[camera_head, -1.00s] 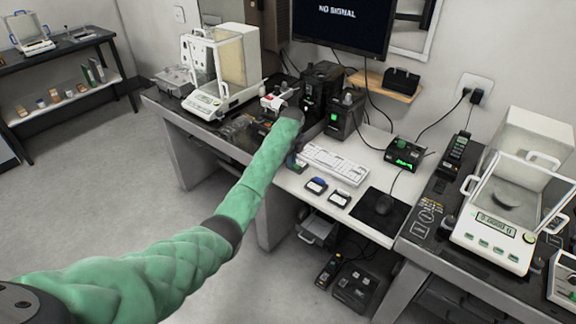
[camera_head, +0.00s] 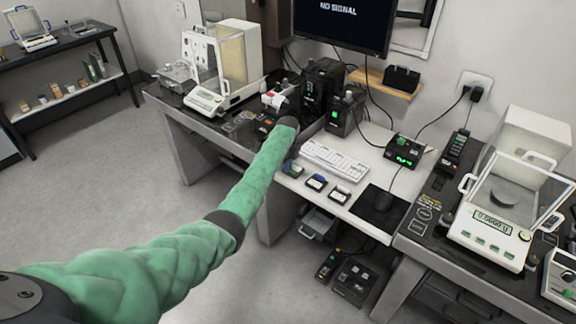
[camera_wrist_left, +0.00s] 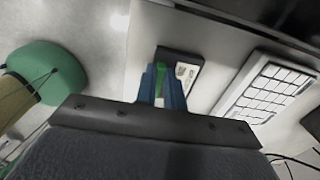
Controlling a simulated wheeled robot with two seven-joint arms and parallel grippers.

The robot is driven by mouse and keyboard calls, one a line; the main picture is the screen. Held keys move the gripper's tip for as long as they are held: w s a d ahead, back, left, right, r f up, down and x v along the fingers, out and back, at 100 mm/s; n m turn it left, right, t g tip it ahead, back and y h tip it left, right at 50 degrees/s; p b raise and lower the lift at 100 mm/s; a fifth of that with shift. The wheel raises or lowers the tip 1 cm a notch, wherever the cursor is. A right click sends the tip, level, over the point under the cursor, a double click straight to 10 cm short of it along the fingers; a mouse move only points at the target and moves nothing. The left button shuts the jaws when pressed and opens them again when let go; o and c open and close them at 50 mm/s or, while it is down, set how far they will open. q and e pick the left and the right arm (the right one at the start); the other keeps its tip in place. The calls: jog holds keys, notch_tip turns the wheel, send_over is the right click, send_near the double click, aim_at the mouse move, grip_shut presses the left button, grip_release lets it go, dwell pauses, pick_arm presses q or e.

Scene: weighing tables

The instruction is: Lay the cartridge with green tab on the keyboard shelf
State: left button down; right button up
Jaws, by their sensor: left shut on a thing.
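The cartridge with green tab (camera_head: 292,170) is at the left end of the white keyboard shelf (camera_head: 352,212), left of the keyboard. In the left wrist view, this dark cartridge (camera_wrist_left: 186,63) shows a pale label and its green tab between the blue fingers. My left gripper (camera_wrist_left: 166,77) is shut on the tab. The cartridge looks flat, on or just above the shelf; I cannot tell if it touches. In the head view, my forearm mostly hides the gripper. My right gripper is not in view.
A blue-tabbed cartridge (camera_head: 316,182) and a pale-labelled one (camera_head: 340,196) lie to the right on the shelf. The white keyboard (camera_head: 335,160) is behind them. A black mouse mat (camera_head: 379,213) lies further right. Dark devices (camera_head: 322,88) stand behind my forearm.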

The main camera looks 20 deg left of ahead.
pick_arm(q)
jog(key=c, duration=1.5)
grip_release()
jog(key=shift+f, duration=0.1)
